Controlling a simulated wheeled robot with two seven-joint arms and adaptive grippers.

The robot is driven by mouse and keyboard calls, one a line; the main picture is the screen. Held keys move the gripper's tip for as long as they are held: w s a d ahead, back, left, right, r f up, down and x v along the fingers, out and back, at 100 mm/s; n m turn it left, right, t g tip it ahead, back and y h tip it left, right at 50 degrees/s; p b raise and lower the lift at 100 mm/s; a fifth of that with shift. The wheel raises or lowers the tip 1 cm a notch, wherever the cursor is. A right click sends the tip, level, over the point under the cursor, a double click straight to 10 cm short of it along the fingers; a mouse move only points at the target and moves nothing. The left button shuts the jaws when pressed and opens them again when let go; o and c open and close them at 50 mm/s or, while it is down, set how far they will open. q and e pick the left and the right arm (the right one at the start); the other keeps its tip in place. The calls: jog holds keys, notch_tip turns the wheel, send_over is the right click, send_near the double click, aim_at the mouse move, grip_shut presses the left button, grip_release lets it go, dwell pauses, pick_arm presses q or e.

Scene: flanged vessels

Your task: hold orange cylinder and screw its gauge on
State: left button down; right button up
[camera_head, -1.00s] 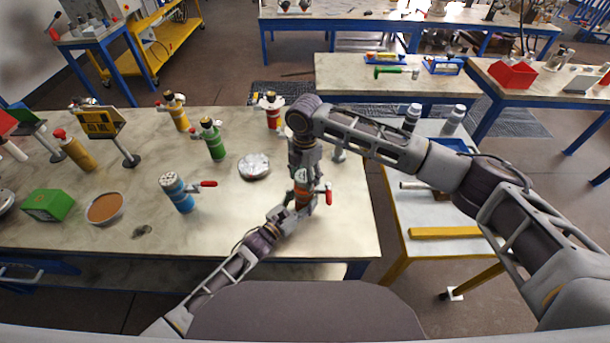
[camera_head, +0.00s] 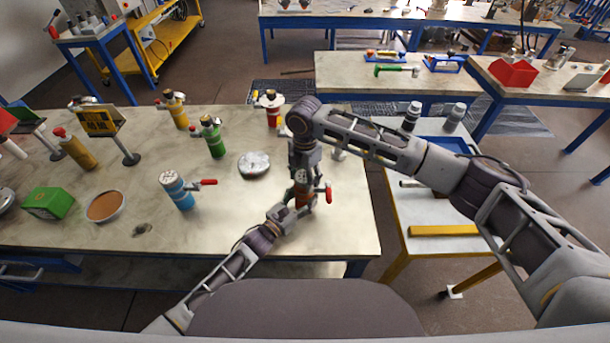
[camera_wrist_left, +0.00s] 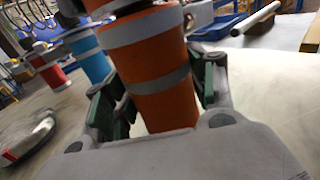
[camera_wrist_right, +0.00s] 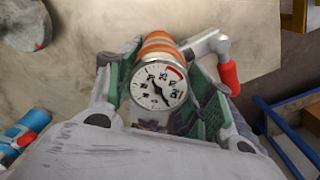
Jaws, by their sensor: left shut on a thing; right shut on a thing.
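The orange cylinder (camera_head: 302,200) with grey bands stands upright near the table's front right. My left gripper (camera_head: 290,214) is shut around its body, and the left wrist view shows the orange body (camera_wrist_left: 160,75) between the green pads. A white-faced gauge (camera_wrist_right: 158,86) is above the cylinder in the right wrist view. My right gripper (camera_head: 303,172) comes from above and is shut on the gauge. A red-handled lever (camera_wrist_right: 228,68) sticks out at the cylinder's side. The joint between gauge and cylinder is hidden.
A blue cylinder (camera_head: 176,190), a green cylinder (camera_head: 213,140), a yellow one (camera_head: 176,112) and a red one (camera_head: 270,110) stand on the table. A silver round part (camera_head: 254,164) lies left of my grippers. The front middle of the table is clear.

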jog(key=m, duration=0.6)
jog(key=shift+s, duration=0.15)
jog(key=m, duration=0.7)
jog(key=shift+s, duration=0.1)
jog(key=m, duration=0.6)
jog(key=shift+a, duration=0.15)
jog(key=m, duration=0.7)
jog(key=shift+a+m, duration=0.1)
jog(key=shift+m, duration=0.3)
jog(key=m, duration=0.7)
jog(key=shift+a, duration=0.15)
jog(key=m, duration=0.7)
jog(key=shift+m, duration=0.4)
jog(key=m, duration=0.5)
jog(key=shift+w+m, duration=0.25)
jog(key=shift+m, duration=0.15)
jog(key=m, duration=0.6)
jog(key=shift+w, duration=0.1)
jog(key=o, duration=1.1)
jog(key=shift+f, duration=0.1)
